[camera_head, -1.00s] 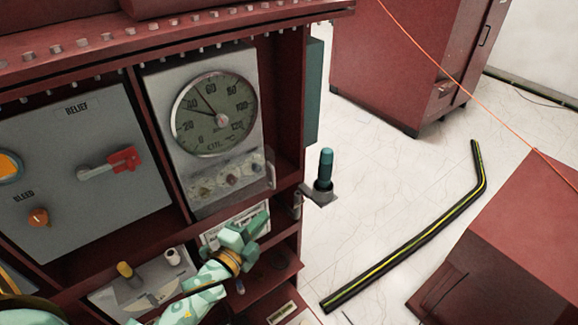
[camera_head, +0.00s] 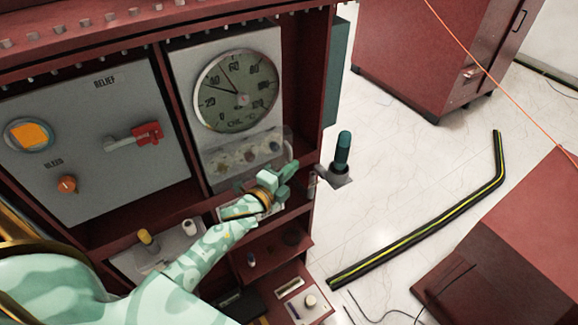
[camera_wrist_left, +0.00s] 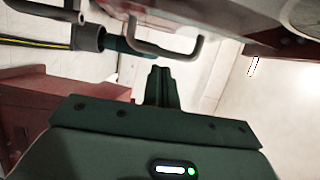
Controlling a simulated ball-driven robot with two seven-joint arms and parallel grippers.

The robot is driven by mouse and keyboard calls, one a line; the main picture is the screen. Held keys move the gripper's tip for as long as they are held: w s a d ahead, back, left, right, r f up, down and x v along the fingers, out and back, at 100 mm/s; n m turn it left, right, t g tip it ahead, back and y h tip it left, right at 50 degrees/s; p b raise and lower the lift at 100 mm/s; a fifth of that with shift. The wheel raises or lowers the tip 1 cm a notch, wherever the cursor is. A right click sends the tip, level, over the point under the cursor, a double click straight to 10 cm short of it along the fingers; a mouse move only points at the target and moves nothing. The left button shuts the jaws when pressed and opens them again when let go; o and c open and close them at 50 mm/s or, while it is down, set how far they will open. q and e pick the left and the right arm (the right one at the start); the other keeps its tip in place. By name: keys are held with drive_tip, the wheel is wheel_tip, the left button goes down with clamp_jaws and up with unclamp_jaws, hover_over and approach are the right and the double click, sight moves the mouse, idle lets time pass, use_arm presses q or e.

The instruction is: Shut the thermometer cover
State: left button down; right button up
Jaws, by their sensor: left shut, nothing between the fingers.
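The thermometer (camera_head: 236,92) is a round dial in a grey panel in the head view. A clear cover (camera_head: 240,158) juts out below the dial, open, so the dial face is uncovered. A small grey handle at the cover's right end is partly hidden by my gripper; a bent grey bar, apparently this handle, shows in the left wrist view (camera_wrist_left: 165,50). My left gripper (camera_head: 290,170) is shut and empty, just below the cover's right end. Its fingers (camera_wrist_left: 161,75) sit close below the bar; contact cannot be told. My right gripper is not in view.
A teal-handled lever (camera_head: 342,152) on a bracket stands just right of my left gripper. The relief panel (camera_head: 88,150) with its red handle is at left. Shelves lie below the gripper. A black-yellow bent tube (camera_head: 430,225) lies on the floor.

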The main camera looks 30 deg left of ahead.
use_arm(q)
drive_tip(key=shift+w+a, duration=0.15)
drive_tip(key=shift+a, duration=0.05)
drive_tip(key=shift+w+a+f+n+y+b, duration=0.1)
drive_tip(key=shift+w+a+n+y+b, duration=0.55)
drive_tip(key=shift+w+y, duration=0.3)
